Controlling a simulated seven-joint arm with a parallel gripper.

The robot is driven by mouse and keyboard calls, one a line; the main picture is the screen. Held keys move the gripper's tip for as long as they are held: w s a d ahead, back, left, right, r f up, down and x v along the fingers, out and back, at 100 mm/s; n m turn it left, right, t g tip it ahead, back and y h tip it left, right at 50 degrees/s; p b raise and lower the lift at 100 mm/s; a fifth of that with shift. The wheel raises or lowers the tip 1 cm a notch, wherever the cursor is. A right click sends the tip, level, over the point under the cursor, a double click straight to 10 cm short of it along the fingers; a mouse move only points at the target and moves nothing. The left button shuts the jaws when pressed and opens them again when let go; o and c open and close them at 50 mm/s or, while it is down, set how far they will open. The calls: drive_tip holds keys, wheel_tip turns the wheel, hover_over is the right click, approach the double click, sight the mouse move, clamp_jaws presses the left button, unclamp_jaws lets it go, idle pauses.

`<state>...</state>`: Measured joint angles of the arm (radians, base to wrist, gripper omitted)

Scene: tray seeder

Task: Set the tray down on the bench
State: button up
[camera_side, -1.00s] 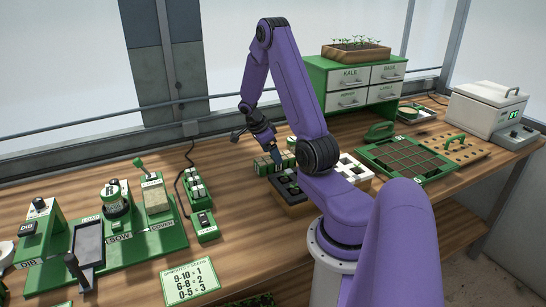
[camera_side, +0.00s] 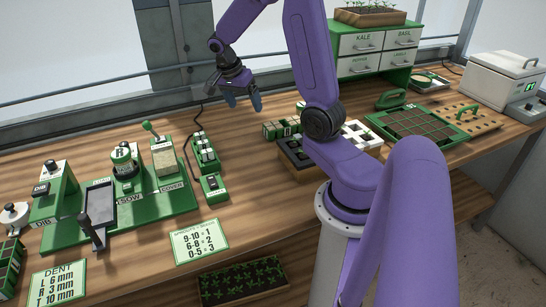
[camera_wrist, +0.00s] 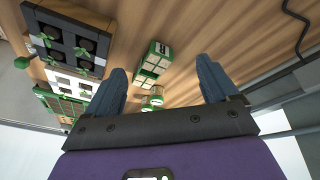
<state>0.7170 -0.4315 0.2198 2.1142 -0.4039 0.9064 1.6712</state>
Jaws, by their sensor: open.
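A dark tray (camera_side: 291,153) with round cells sits on a wooden-sided base on the bench (camera_side: 240,160), partly hidden behind my arm. It shows at the upper left of the wrist view (camera_wrist: 65,40). My gripper (camera_side: 244,102) is open and empty, raised above the bench to the left of this tray. In the wrist view the two blue-grey fingers (camera_wrist: 160,66) stand wide apart with nothing between them. A green tray (camera_side: 415,122) with a grid of brown soil cells lies flat on the bench at the right.
Green-and-white blocks (camera_side: 280,129) stand beside the dark tray. A white frame (camera_side: 361,134) sits right of it. A green station (camera_side: 120,217) with a lever and small machines fills the left. A drawer cabinet (camera_side: 375,48) and a white box (camera_side: 500,78) stand at the back right.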

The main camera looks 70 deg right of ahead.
drive_tip(key=s+a+r+n+t+y, duration=0.1)
drive_tip(key=s+a+n, duration=0.1)
drive_tip(key=a+n, duration=0.7)
drive_tip(key=s+a+r+n+t, duration=0.1)
drive_tip(key=s+a+n, duration=0.1)
drive_tip(key=a+n, duration=0.65)
drive_tip(key=s+a+n+y, duration=0.2)
drive_tip(key=s+a+n, duration=0.8)
drive_tip(key=s+n, duration=0.3)
drive_tip(key=shift+s+a+r, duration=0.3)
drive_tip(key=shift+s+r, duration=0.1)
drive_tip(key=shift+s, duration=0.5)
drive_tip(key=shift+o, duration=0.4)
drive_tip(key=shift+s+n+y, duration=0.3)
drive_tip(key=shift+s+n, duration=0.3)
drive_tip(key=shift+n, duration=0.15)
